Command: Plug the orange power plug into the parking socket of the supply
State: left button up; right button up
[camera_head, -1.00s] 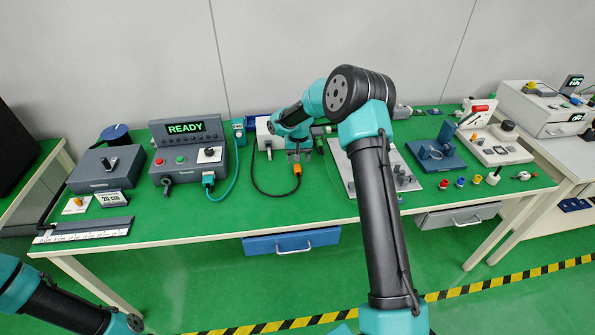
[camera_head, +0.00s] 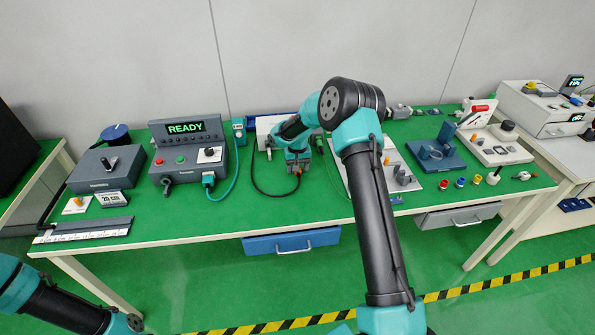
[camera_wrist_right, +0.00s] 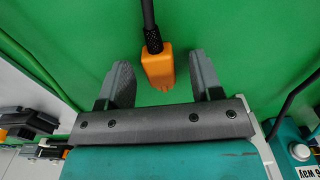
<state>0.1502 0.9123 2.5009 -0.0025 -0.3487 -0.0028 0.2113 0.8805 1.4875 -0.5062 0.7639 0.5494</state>
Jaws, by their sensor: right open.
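The orange power plug (camera_wrist_right: 157,68) lies on the green bench top with a black cable running from its end. In the right wrist view it sits between the two spread fingers of my right gripper (camera_wrist_right: 160,66), with a gap on each side. In the head view my right gripper (camera_head: 297,166) is low over the plug, which is mostly hidden; only a small orange bit shows. A grey control box (camera_head: 190,158) with a READY display stands to the left, with a teal plug (camera_head: 208,180) at its front. I cannot make out the supply's parking socket. My left gripper is out of view.
A black cable (camera_head: 255,180) loops left of my right gripper. A small teal box (camera_head: 239,130) stands at the back. A grey plate with fixtures (camera_head: 348,172) lies to the right. The bench front below the gripper is clear.

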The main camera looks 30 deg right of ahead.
jog(key=shift+c, duration=0.2)
jog(key=c, duration=1)
jog(key=shift+o, duration=0.2)
jog(key=shift+r, duration=0.1)
jog(key=shift+r, duration=0.55)
jog(key=shift+s+a+r, duration=0.1)
jog(key=shift+s+r, duration=0.1)
jog(key=shift+r, duration=1)
jog(key=s+a, duration=0.2)
jog(key=s, duration=0.2)
jog(key=s+a+r, duration=0.1)
jog(key=s+a, duration=0.2)
jog(key=s, duration=0.2)
jog(key=s+a, duration=0.3)
jog(key=s, duration=0.1)
jog(key=shift+s+a+r, duration=0.1)
jog(key=shift+s+r, duration=0.05)
jog(key=shift+r, duration=0.05)
